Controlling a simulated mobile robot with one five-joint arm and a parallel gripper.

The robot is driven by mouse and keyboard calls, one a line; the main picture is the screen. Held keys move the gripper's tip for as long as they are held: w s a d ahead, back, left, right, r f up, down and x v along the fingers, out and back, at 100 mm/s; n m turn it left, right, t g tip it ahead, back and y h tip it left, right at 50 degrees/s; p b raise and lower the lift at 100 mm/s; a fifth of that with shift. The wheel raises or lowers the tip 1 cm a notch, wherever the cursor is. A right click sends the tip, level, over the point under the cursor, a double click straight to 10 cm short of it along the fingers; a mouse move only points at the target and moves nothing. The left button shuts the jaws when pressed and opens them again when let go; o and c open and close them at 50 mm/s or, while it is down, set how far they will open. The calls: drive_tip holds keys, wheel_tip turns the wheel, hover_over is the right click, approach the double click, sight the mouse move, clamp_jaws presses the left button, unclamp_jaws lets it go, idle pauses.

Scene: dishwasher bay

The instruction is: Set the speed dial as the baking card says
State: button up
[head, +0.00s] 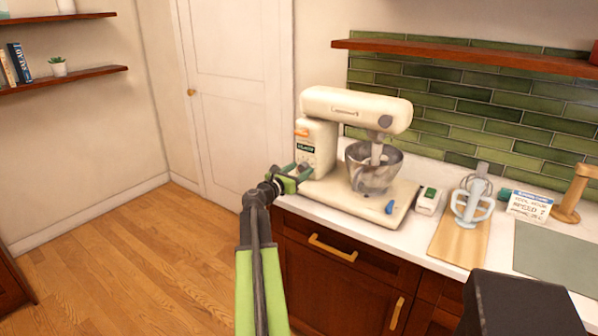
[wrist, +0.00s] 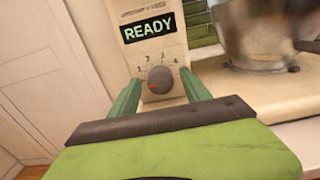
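The cream stand mixer (head: 357,104) stands on the counter, its side panel facing my gripper (head: 283,182). In the wrist view the round dark grey speed dial (wrist: 160,79) sits below a display (wrist: 148,31) reading READY. Small marks, including 1 and 4, arc above the dial. A short red mark shows on its lower left; its exact setting is unclear. My gripper (wrist: 160,78) is open, with one green finger on each side of the dial and gaps visible. The baking card (head: 529,206) stands at the right; its line reads SPEED and a blurred digit, perhaps 2.
A metal bowl (head: 373,168) sits under the mixer head. A small white box with a green top (head: 430,201), a wooden board (head: 452,245) and pale blue beaters (head: 471,205) lie to the right. Floor at left is clear.

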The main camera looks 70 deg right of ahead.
clamp_jaws()
drive_tip(key=shift+m, duration=0.3)
drive_tip(key=m, duration=0.6)
drive_tip(key=shift+s, duration=0.1)
drive_tip(key=m, duration=0.3)
drive_tip(key=shift+f+m, duration=0.1)
drive_tip(key=shift+m, duration=0.3)
drive_tip(key=shift+s+a+m, duration=0.1)
drive_tip(key=shift+m, duration=1.7)
